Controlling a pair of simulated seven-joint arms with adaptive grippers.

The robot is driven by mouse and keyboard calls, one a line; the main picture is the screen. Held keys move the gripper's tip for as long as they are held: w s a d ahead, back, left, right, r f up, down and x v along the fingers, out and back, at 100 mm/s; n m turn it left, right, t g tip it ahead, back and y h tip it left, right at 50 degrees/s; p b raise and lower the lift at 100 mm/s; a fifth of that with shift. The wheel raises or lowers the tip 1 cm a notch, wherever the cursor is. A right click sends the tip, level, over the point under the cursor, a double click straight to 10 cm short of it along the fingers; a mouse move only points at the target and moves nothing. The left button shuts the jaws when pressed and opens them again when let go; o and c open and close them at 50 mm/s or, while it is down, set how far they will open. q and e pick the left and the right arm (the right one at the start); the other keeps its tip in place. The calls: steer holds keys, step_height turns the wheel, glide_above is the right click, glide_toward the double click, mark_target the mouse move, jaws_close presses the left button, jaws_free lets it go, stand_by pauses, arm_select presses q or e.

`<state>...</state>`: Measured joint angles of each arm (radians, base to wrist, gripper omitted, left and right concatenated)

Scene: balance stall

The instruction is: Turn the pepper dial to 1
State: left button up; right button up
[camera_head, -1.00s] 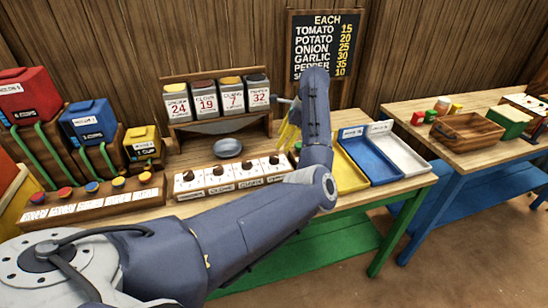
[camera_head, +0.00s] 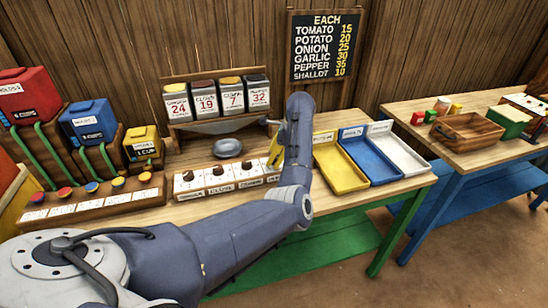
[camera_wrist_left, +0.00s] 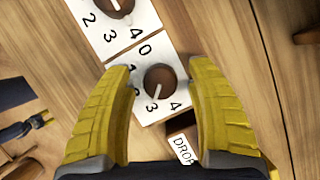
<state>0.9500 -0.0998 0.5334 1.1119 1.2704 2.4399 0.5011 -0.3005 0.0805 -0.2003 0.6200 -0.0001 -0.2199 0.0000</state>
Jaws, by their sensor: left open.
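The dial board (camera_head: 205,186) stands on the near part of the stall table, with a row of brown knobs on white number plates. My left gripper (camera_head: 275,155) is over its right end and hides the end dial, which I take to be the pepper dial. In the left wrist view that brown knob (camera_wrist_left: 160,82) lies between the open yellow fingers of my left gripper (camera_wrist_left: 160,88), with gaps on both sides. Its white pointer is directed roughly at 3; the left finger partly covers the low numbers. My right gripper is not in view.
A neighbouring dial (camera_wrist_left: 117,5) is close by at top left. Spice jars (camera_head: 230,96) stand on a rack behind, above a grey pan (camera_head: 228,148). Yellow (camera_head: 340,165), blue (camera_head: 370,158) and white trays (camera_head: 398,148) lie to the right of my arm.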

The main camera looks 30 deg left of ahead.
arm_select(q)
steer(key=shift+o, duration=0.2)
jaws_close()
steer(key=shift+m, duration=0.3)
steer(key=m+t, duration=0.1)
steer(key=m, duration=0.3)
steer(key=shift+s+a+t+y, duration=0.1)
steer(key=shift+t+y, duration=0.2)
steer(key=shift+t, duration=0.1)
steer(key=m, duration=0.2)
steer(key=m+t, duration=0.1)
steer(key=m, duration=0.1)
steer(key=shift+m+t, duration=0.3)
steer(key=m, duration=0.2)
steer(key=m+t+h, duration=0.1)
steer(key=m, duration=0.1)
steer(key=shift+a+r+t, duration=0.1)
steer(key=shift+t, duration=0.2)
steer(key=shift+m+t+h, duration=0.5)
steer(key=shift+m+h, duration=0.2)
steer(key=shift+m, duration=1.4)
steer(key=shift+r+m, duration=0.1)
steer(key=shift+m, duration=0.2)
